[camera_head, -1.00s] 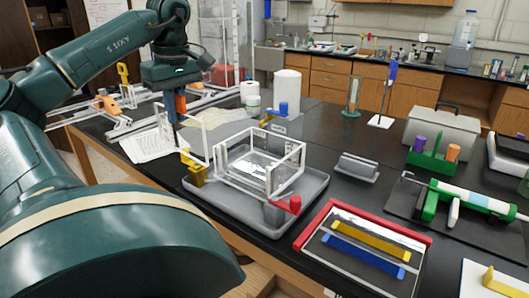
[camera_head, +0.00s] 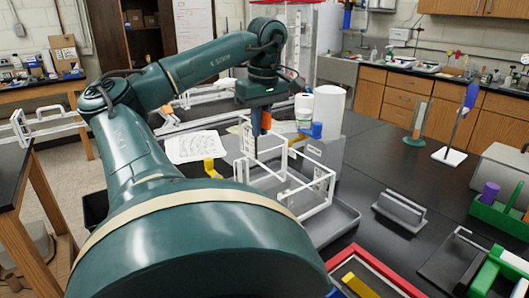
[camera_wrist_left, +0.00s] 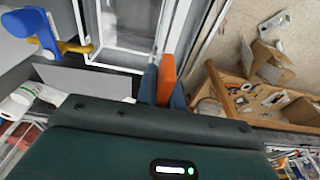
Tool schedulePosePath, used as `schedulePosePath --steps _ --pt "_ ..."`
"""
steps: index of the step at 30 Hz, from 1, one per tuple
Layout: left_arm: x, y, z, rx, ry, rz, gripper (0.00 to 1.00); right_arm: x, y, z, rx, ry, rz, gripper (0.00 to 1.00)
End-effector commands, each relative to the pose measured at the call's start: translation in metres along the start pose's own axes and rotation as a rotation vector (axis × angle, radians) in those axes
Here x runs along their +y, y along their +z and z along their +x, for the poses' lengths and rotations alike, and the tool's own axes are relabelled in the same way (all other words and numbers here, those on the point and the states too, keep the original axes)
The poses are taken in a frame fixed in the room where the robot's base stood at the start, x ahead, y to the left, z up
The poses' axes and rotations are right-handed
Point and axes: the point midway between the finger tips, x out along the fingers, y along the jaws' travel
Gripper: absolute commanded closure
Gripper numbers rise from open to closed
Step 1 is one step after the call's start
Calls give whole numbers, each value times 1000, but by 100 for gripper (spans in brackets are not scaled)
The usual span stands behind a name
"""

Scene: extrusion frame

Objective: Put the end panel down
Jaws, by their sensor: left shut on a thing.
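My left gripper (camera_head: 261,128) points down above the back left of a white open frame (camera_head: 308,196) on the grey tray (camera_head: 343,218). It is shut on the end panel (camera_head: 246,138), a thin white rectangular piece held upright at the frame's left end. I cannot tell whether the panel touches the frame. In the wrist view, the gripper's fingers (camera_wrist_left: 165,88) show an orange part between them; the grip itself is mostly hidden. White frame bars (camera_wrist_left: 118,28) lie just beyond. My right gripper is in neither current view.
A white bottle (camera_head: 303,108) and white cylinder (camera_head: 329,108) stand behind the frame.

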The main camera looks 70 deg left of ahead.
Motion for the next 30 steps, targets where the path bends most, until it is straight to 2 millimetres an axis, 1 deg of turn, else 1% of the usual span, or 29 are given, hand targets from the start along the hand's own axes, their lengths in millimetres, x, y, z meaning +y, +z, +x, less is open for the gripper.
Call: schedulePosePath --steps 1,5,13,16,21,30 --pt "0 1 7 0 2 0 100 -1 1 0 1 -3 0 26" --pt "0 2 17 0 2 0 100 -2 -2 -1 6 -7 -3 26" --pt "0 7 53 0 1 0 100 -2 -3 0 14 -10 -12 26" --pt "0 7 57 -1 3 0 100 -2 -5 0 19 -10 -13 26" --pt "0 7 57 0 2 0 100 -1 -8 1 24 -10 -13 26" --pt "0 8 66 1 1 0 100 -2 -2 6 31 -13 4 26"
